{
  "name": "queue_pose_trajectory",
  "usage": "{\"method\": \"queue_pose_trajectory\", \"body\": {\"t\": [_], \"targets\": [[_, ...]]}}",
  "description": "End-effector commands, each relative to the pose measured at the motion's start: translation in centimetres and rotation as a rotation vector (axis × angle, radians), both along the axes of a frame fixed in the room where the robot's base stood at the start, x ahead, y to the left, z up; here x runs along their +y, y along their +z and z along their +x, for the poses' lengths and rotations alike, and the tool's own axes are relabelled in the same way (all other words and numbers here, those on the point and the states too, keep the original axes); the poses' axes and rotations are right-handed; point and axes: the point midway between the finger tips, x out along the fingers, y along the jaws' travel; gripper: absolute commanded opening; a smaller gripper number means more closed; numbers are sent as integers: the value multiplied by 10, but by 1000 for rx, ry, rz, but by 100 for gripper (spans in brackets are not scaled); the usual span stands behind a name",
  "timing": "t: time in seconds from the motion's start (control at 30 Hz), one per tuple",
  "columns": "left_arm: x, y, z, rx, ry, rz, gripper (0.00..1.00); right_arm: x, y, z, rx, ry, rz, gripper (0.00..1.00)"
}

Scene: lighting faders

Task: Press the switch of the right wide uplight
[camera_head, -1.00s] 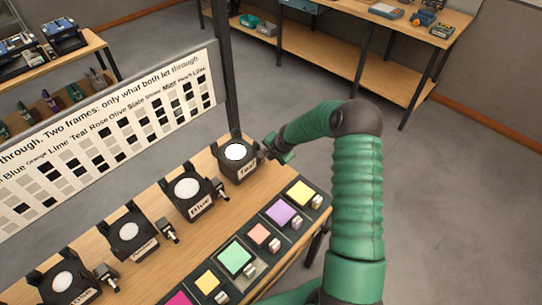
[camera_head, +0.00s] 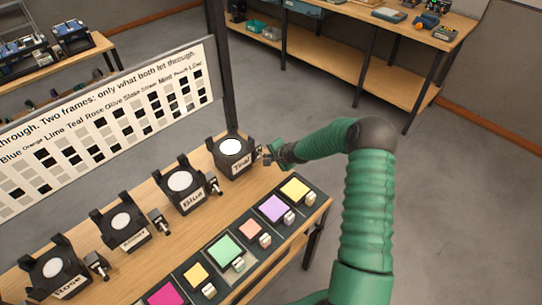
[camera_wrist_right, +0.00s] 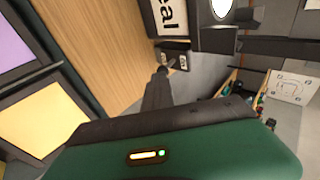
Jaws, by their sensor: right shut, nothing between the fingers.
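A row of black uplights with round white discs stands along the bench. The one at the far right end of the row is labelled Teal (camera_head: 234,155), and its label also shows in the wrist view (camera_wrist_right: 170,16). My right gripper (camera_head: 267,157) is shut and empty at the right side of the Teal uplight. In the wrist view its fingertips (camera_wrist_right: 163,71) are at the small switch block (camera_wrist_right: 174,55) beside that uplight; I cannot tell whether they touch it. In the head view the gripper largely hides this switch. My left gripper is out of view.
The second uplight (camera_head: 182,185) has its own switch (camera_head: 213,185) at its right. A front row of coloured pads, such as yellow (camera_head: 295,188) and purple (camera_head: 273,208), has small switches too. A printed chart (camera_head: 105,125) stands behind. Open floor lies to the right.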

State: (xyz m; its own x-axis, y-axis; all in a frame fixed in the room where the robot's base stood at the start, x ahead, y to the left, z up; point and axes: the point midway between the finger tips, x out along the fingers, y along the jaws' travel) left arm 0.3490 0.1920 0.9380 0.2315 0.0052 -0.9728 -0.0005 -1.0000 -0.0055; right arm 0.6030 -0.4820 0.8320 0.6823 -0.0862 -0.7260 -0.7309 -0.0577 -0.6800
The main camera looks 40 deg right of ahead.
Motion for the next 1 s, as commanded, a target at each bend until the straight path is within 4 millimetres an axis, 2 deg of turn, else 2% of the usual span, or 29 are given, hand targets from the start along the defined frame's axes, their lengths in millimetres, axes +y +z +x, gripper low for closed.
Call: {"method": "queue_pose_trajectory", "body": {"t": [0.27,0.5,0.6,1.0], "targets": [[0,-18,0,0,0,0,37,1,-14,-2,-145,-3,15,0],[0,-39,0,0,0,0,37,-1,-31,-6,-351,-9,37,0],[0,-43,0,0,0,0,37,-1,-33,-5,-349,-1,28,0],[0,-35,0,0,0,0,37,1,-25,-6,-345,0,28,0]]}}
